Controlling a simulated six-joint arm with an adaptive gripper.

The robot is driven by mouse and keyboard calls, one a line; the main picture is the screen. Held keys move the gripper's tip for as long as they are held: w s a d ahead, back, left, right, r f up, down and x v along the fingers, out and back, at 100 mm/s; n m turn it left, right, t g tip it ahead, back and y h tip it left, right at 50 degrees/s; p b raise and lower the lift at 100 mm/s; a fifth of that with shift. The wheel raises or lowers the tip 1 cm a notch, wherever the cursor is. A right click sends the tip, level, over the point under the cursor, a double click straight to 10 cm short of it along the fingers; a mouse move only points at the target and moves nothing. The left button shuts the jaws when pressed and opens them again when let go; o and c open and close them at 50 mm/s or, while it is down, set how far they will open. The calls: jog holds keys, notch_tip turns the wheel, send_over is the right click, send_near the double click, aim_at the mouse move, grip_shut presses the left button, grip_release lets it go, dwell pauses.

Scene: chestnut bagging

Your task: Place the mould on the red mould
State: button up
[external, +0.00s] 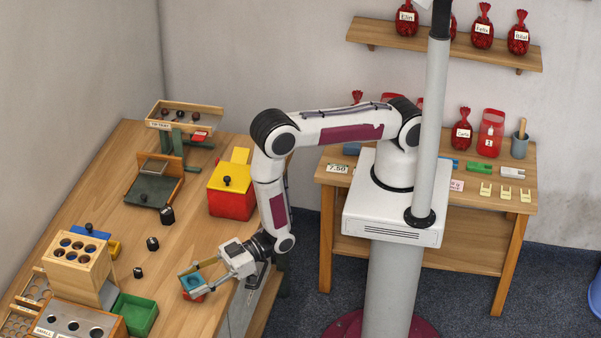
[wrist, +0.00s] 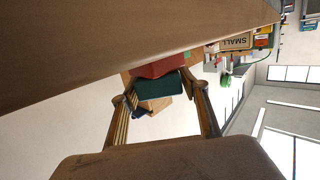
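A blue-green mould (external: 191,281) is between the fingers of my gripper (external: 198,273), low over the table's right edge. In the wrist view the mould (wrist: 160,87) spans the gap between the fingertips (wrist: 158,90), which appear to press on its two sides. The red mould (external: 196,297) shows just below it at the table edge, mostly covered. In the wrist view the red mould (wrist: 158,66) lies directly against the blue-green one. I cannot tell whether the two touch fully or a small gap is left.
A red box with a yellow top (external: 232,200) stands behind my gripper. A wooden rack (external: 76,262) and a green bin (external: 136,312) stand at the left. Several small dark pieces (external: 153,243) lie between. The table around the moulds is fairly clear.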

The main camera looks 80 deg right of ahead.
jog(key=shift+d+r, duration=0.1)
jog(key=shift+r, duration=0.1)
dwell(0.4)
jog(key=shift+v, duration=5.95)
jog(key=shift+w+r, duration=0.15)
jog(key=shift+w, duration=0.25)
jog(key=w+d+r+m+h, duration=0.1)
jog(key=w+d+r+h, duration=0.1)
jog(key=w+r, duration=0.35)
jog(key=w+d+r+m+g+h, duration=0.1)
jog(key=w+d+r+m+h, duration=0.15)
jog(key=d+r, duration=0.55)
jog(key=w+d+r+m+h, duration=0.1)
jog(key=w+d+r+h, duration=0.15)
jog(key=d+r, duration=0.5)
jog(key=s+d+r+m+g+h, duration=0.25)
jog(key=s+d+r, duration=0.55)
jog(key=s+d, duration=0.4)
jog(key=s+d+r, duration=0.1)
jog(key=s+d, duration=0.1)
jog(key=s, duration=0.3)
jog(key=s+d+m+g+h, duration=0.1)
jog(key=s+d, duration=0.1)
jog(key=s, duration=0.3)
jog(key=s+d+r+m+g+h, duration=0.1)
jog(key=s+d, duration=0.1)
jog(key=s, duration=0.3)
jog(key=shift+s+r, duration=0.35)
jog(key=shift+r, duration=0.05)
